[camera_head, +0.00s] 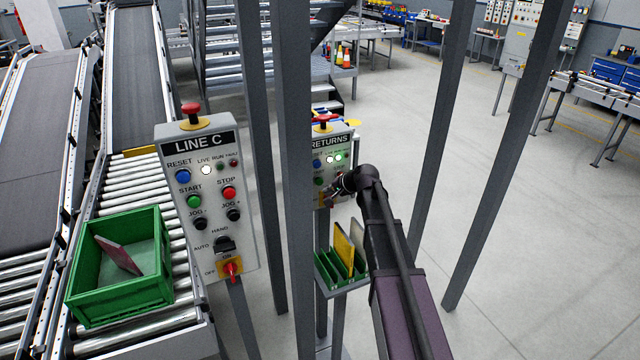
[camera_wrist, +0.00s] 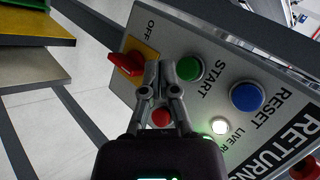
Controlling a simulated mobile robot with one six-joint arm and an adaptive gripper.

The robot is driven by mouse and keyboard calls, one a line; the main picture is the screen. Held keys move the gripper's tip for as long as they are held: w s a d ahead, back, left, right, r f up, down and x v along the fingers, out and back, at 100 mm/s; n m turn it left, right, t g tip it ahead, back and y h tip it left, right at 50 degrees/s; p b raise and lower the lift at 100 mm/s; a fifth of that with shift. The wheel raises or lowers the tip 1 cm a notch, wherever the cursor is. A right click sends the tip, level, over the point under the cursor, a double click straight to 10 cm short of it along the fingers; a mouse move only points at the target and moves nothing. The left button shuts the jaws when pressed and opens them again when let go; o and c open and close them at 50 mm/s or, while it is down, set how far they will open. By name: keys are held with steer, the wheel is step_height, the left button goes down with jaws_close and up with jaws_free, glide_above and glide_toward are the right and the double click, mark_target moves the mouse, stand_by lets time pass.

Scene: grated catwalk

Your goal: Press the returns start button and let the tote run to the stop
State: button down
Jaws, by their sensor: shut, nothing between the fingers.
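The grey RETURNS panel (camera_head: 345,140) stands behind a post in the head view, its lower part hidden by my arm. In the wrist view the panel (camera_wrist: 222,75) shows a green START button (camera_wrist: 190,68), a blue RESET button (camera_wrist: 246,96) and a lit white LIVE lamp (camera_wrist: 220,125). My gripper (camera_wrist: 160,68) is shut and empty, its tips beside START, toward the red switch (camera_wrist: 124,64). I cannot tell whether they touch the panel. A green tote (camera_head: 119,312) with a reddish flat item inside sits on rollers at the lower left.
The LINE C panel (camera_head: 208,148), with its own START button, stands left of the RETURNS panel. Grey posts (camera_head: 290,110) rise close around my arm. A green rack (camera_head: 342,280) with upright plates is below the RETURNS panel. Open floor (camera_head: 570,230) lies to the right.

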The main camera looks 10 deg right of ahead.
steer(key=shift+s+d, duration=0.15)
steer(key=shift+s, duration=0.45)
steer(key=shift+s+d, duration=0.15)
steer(key=shift+s, duration=0.5)
steer(key=s+f+n+g+h+b, duration=0.1)
steer(key=s+f, duration=0.3)
steer(key=s, duration=0.6)
steer(key=s+f+n+g+h+b, duration=0.2)
steer(key=s+f+n+g+h, duration=0.1)
steer(key=s, duration=0.7)
steer(key=s+a+f+n+g+h+b, duration=0.1)
steer(key=s+f+n+g+h+b, duration=0.1)
steer(key=s, duration=0.8)
step_height(320, 180, down, 3)
steer(key=shift+r+n+g, duration=0.1)
steer(key=shift+n+g, duration=0.8)
steer(key=shift+n, duration=0.1)
